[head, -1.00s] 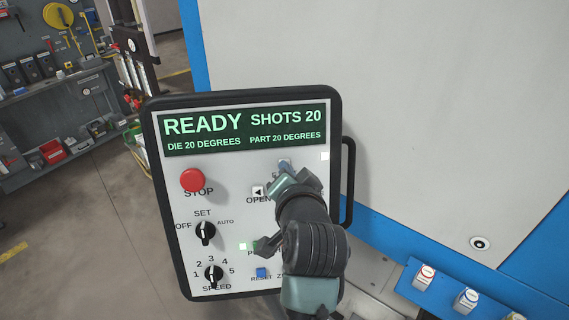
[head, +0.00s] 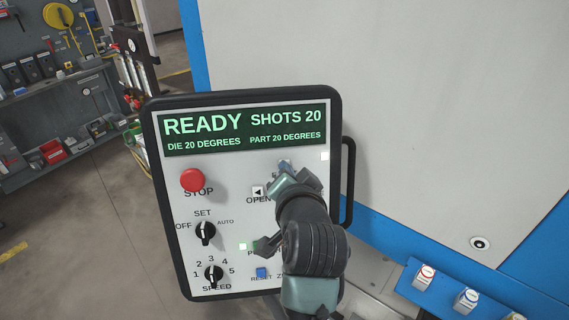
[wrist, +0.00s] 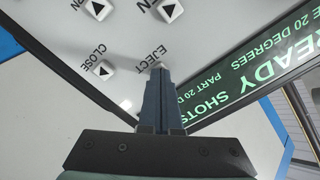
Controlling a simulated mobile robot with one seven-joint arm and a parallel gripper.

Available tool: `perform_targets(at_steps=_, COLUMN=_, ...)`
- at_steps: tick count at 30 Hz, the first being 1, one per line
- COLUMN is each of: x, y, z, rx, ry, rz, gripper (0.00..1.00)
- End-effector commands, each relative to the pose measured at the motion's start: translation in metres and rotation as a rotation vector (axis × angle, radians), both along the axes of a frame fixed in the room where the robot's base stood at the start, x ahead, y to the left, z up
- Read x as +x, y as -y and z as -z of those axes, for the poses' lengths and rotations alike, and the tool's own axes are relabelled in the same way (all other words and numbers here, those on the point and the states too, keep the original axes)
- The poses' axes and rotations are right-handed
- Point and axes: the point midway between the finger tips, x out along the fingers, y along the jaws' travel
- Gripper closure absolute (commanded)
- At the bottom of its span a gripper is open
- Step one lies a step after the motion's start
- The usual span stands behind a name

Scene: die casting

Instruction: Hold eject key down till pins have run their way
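The control pendant (head: 225,270) stands upright in front of me, its screen (head: 245,128) reading READY, SHOTS 20, die and part 20 degrees. My gripper (head: 284,165) is at the upper right of its key area. In the wrist view the fingers of my gripper (wrist: 158,70) are shut together, with nothing visible held between them. Their tips are at the key place beside the EJECT label (wrist: 150,55). The eject key is mostly hidden by the tips; I cannot tell how far it is pressed. The eject pins are not in view.
The red stop button (head: 192,180), the open key (head: 258,191) and the selector knobs (head: 205,231) are left of my arm. The close key (wrist: 103,70) is near the fingers. The machine panel (head: 430,110) stands behind.

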Motion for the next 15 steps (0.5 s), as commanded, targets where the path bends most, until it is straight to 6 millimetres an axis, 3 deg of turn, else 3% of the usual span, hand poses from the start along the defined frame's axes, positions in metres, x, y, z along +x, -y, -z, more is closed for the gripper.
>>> perform_targets(at_steps=8, x=-0.001, y=0.000, z=0.000, rx=0.000, ry=-0.001, rz=0.000, gripper=1.00)
perform_targets(at_steps=15, x=-0.017, y=0.003, z=-0.007, rx=-0.001, ry=-0.003, rz=0.001, gripper=1.00)
